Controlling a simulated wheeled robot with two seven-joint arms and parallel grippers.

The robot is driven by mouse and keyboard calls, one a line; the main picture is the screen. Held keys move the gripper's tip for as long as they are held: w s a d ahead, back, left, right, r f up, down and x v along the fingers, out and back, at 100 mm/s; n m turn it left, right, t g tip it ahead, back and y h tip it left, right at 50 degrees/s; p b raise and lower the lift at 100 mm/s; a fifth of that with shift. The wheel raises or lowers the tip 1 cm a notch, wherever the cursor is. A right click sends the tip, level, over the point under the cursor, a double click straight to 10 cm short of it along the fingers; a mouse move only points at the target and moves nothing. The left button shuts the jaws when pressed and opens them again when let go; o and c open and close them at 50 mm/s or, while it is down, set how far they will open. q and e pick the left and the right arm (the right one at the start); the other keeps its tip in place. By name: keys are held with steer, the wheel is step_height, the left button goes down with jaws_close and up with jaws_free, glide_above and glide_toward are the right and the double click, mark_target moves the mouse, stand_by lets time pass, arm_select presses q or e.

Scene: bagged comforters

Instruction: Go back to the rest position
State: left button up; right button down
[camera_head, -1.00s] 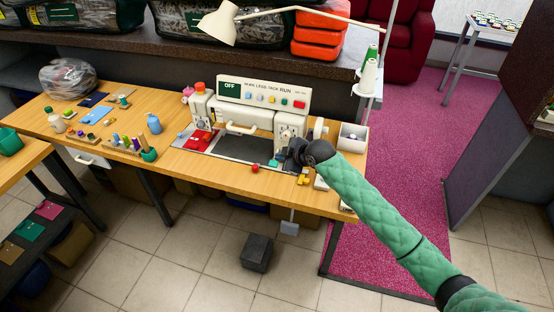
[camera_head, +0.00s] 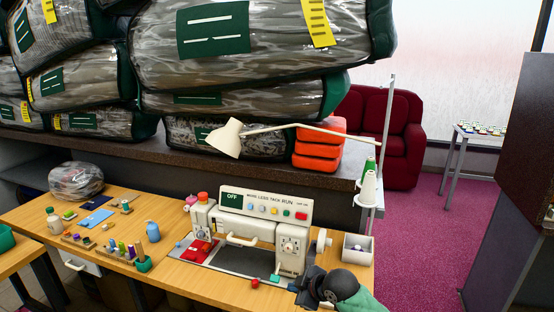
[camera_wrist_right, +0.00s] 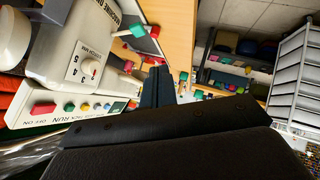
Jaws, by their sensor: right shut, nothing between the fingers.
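My right gripper (camera_head: 303,284) is in front of the right end of the white sewing machine (camera_head: 246,228), over the front edge of the wooden table (camera_head: 200,281). Its fingers are shut with nothing between them. In the right wrist view the shut fingers (camera_wrist_right: 158,86) point away beside the machine (camera_wrist_right: 92,50), which fills the left side. My green-sleeved right forearm drops out at the bottom of the head view. My left gripper is not in view.
Bagged comforters (camera_head: 235,45) are stacked on the shelf behind. The pink floor (camera_head: 425,240) at right is open.

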steer(key=s+d+f+m+g+h, duration=0.15)
steer(key=s+d+f+m, duration=0.3)
steer(key=s, duration=0.85)
steer(key=s+d+f+m+g+h, duration=0.1)
steer(key=s+d+f+m+h, duration=0.35)
steer(key=s, duration=0.75)
steer(key=s+d+f+m+g+h, duration=0.1)
steer(key=s+d+f+m, duration=0.5)
steer(key=s, duration=0.7)
step_height(320, 180, down, 25)
steer(key=w+n+g, duration=0.1)
steer(key=w, duration=0.1)
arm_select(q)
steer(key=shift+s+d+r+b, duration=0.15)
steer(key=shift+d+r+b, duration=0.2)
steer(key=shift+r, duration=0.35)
arm_select(e)
steer(key=s+f, duration=0.4)
steer(key=f, duration=0.6)
steer(key=s+f+g, duration=0.1)
steer(key=s+f, duration=0.2)
steer(key=f, duration=0.8)
steer(key=shift+s+a+f, duration=0.2)
steer(key=shift+s+a, duration=0.2)
steer(key=shift+a, duration=0.05)
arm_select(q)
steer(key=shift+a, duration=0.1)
